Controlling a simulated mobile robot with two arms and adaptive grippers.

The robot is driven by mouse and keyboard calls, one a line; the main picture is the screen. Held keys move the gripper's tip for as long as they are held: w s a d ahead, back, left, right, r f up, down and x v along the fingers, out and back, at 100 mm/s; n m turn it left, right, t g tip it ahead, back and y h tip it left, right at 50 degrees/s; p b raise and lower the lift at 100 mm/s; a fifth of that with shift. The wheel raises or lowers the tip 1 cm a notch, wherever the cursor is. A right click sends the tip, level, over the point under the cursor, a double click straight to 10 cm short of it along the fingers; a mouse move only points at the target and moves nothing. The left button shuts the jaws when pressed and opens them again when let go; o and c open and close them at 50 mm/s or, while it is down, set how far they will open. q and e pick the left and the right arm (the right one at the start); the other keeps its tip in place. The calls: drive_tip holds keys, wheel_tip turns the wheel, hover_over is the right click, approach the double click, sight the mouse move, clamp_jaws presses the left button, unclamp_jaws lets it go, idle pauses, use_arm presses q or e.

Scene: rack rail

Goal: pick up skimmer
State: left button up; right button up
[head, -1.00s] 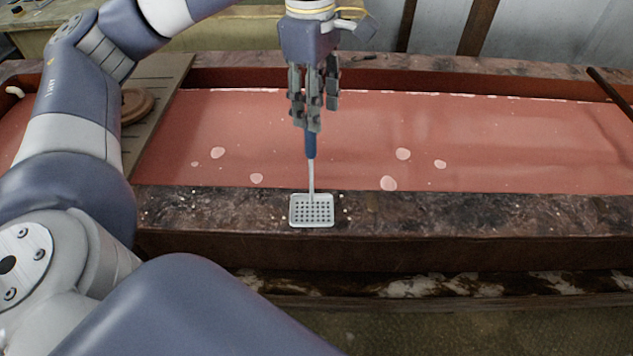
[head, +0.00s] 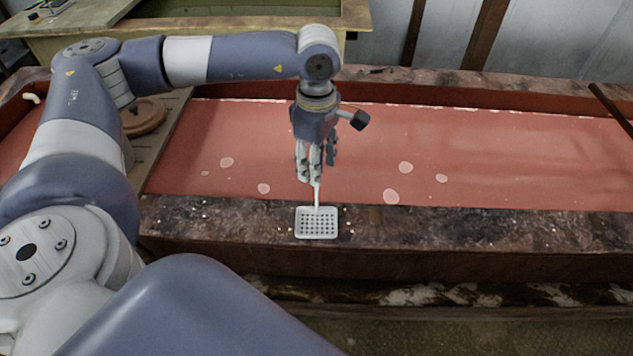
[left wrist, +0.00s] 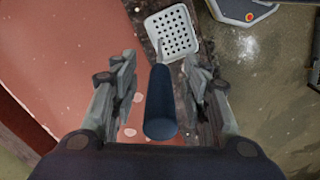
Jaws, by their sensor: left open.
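The skimmer has a pale square perforated head (head: 316,222) resting on the dark near rim of the red vat, with its thin shaft running away from me. In the left wrist view its head (left wrist: 173,33) is at the top, and its blue handle (left wrist: 160,105) lies between the two fingers. My left gripper (head: 315,177) is over the handle end and hides most of the handle in the head view. In the left wrist view the gripper (left wrist: 160,85) is open, with a gap on both sides of the handle. My right gripper is not in view.
The vat (head: 250,247) holds red liquid (head: 520,160) with pale floating spots. A wooden board (head: 165,150) with a round brown lid (head: 144,117) lies across its left part. A dark stick (head: 610,108) leans over the right end. The near rim right of the skimmer is clear.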

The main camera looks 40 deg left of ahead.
use_arm(q)
clamp_jaws()
idle(0.3)
